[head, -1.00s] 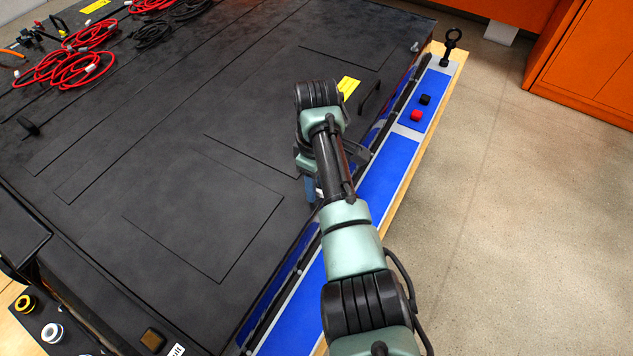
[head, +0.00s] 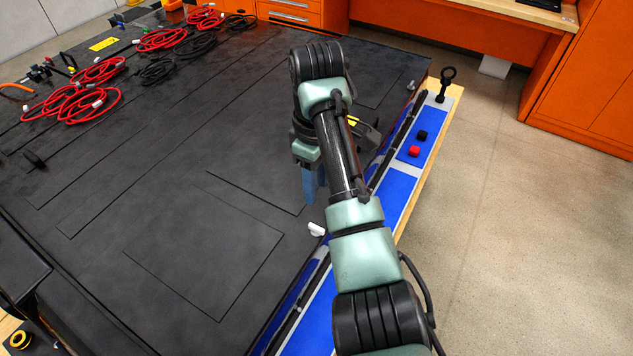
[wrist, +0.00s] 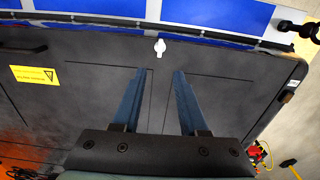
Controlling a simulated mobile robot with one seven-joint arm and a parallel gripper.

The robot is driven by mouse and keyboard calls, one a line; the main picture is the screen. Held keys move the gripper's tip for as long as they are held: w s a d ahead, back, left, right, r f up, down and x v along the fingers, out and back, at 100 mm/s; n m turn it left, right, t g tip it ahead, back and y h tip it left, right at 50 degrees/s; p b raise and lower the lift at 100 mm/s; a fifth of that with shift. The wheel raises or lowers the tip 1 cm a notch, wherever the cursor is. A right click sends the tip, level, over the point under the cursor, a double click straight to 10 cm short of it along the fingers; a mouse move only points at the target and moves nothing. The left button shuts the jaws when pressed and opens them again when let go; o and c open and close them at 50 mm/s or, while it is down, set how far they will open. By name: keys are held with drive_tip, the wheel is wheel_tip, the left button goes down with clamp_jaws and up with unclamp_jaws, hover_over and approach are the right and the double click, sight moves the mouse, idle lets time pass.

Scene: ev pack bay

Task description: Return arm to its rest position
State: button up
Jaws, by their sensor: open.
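My gripper (head: 315,185) hangs below my arm over the black pack cover (head: 215,225) in the head view, with its blue fingers pointing down. In the wrist view the two blue fingers of my gripper (wrist: 154,92) stand apart with nothing between them. A small white piece (wrist: 160,47) sits near the cover's edge, beyond the fingertips and apart from them. The white piece (head: 317,229) also shows in the head view, just left of my arm. My forearm hides part of the cover's right edge.
Red cable coils (head: 85,105) and black cables (head: 190,48) lie at the cover's far left. A blue strip (head: 397,190) along the right edge carries a red cap (head: 414,151), a black cap (head: 422,135) and an eyebolt (head: 446,82). Orange cabinets (head: 590,85) stand behind. Floor at right is clear.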

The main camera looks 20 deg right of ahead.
idle(0.4)
drive_tip(key=w+a+r+m+t+b, duration=0.1)
drive_tip(key=w+a+r+t+b, duration=0.2)
drive_tip(key=w+a+r+t, duration=0.5)
drive_tip(key=a+r+m+t+b, duration=0.1)
drive_tip(key=a+r+t, duration=0.15)
drive_tip(key=r, duration=0.25)
drive_tip(key=w+a+r+t+b, duration=0.1)
drive_tip(key=r+t, duration=0.2)
drive_tip(key=r, duration=0.1)
drive_tip(key=a+r+m+t+b, duration=0.1)
drive_tip(key=a+r+t, duration=0.1)
drive_tip(key=r, duration=0.3)
drive_tip(key=s+a+r+m+t+b, duration=0.1)
drive_tip(key=s+r+m+t, duration=0.1)
drive_tip(key=s+r+t, duration=0.4)
drive_tip(key=s+a+r+m+t+b, duration=0.1)
drive_tip(key=s+r+t, duration=0.5)
drive_tip(key=s+r, duration=0.7)
drive_tip(key=s+m, duration=0.1)
drive_tip(key=s, duration=0.1)
drive_tip(key=shift+s+a+r+m, duration=0.15)
drive_tip(key=shift+s+a+m, duration=0.1)
drive_tip(key=shift+s+m, duration=0.15)
drive_tip(key=shift+w, duration=0.1)
